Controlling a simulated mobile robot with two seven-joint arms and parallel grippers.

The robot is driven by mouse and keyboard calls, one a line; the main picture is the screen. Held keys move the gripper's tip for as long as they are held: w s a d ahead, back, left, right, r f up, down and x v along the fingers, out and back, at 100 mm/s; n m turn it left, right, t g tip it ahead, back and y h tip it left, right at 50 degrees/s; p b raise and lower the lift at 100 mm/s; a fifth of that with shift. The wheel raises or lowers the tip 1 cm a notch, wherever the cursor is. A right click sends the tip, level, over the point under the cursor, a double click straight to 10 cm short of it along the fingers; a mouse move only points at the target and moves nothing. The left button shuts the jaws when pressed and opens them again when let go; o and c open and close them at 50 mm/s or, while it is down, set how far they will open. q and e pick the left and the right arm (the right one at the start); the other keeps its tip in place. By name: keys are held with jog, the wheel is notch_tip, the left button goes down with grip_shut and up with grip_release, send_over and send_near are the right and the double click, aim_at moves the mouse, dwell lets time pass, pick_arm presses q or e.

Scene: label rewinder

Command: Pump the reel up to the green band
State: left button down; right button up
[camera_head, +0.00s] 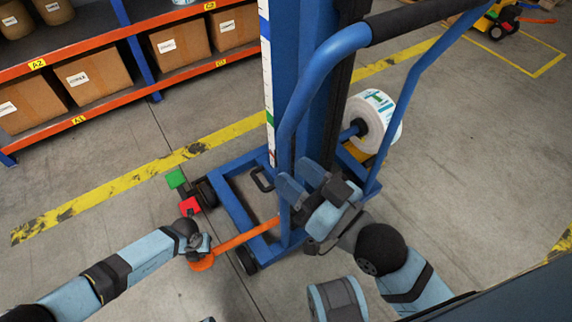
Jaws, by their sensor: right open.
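The reel (377,122) is a white label roll with a dark core, held on a blue spindle to the right of the blue mast (293,70). A narrow white scale on the mast carries a green band (270,118), with a red mark lower down. An orange pump lever (247,236) runs from the base to a round orange end at lower left. My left gripper (203,245) is beside that round end; its fingers are too small to read. My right gripper (301,180) is open beside the blue handle frame, with nothing visible in it.
A red pedal (190,207) and a green pedal (175,179) sit left of the blue wheeled base (235,205). The blue push handle (325,70) stands in front of the mast. A shelf (100,40) with cardboard boxes is at upper left.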

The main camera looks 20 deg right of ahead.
notch_tip(320, 180, down, 8)
jog(key=g+b, duration=0.3)
jog(key=b, duration=0.2)
pick_arm(q)
notch_tip(320, 180, down, 12)
jog(key=b, duration=0.3)
notch_tip(320, 180, up, 13)
jog(key=p, duration=1.1)
jog(key=shift+d+f+p, duration=0.1)
jog(key=shift+f+p, duration=0.05)
jog(key=shift+p, duration=0.25)
pick_arm(e)
notch_tip(320, 180, up, 11)
jog(key=t, duration=0.4)
pick_arm(q)
notch_tip(320, 180, up, 4)
jog(key=p, duration=0.4)
pick_arm(e)
jog(key=d+f+g+h, duration=0.3)
jog(key=f+g, duration=0.1)
jog(key=f, duration=0.5)
jog(key=shift+s+d+h, duration=0.2)
jog(key=shift+h, duration=0.1)
jog(key=shift+m, duration=0.3)
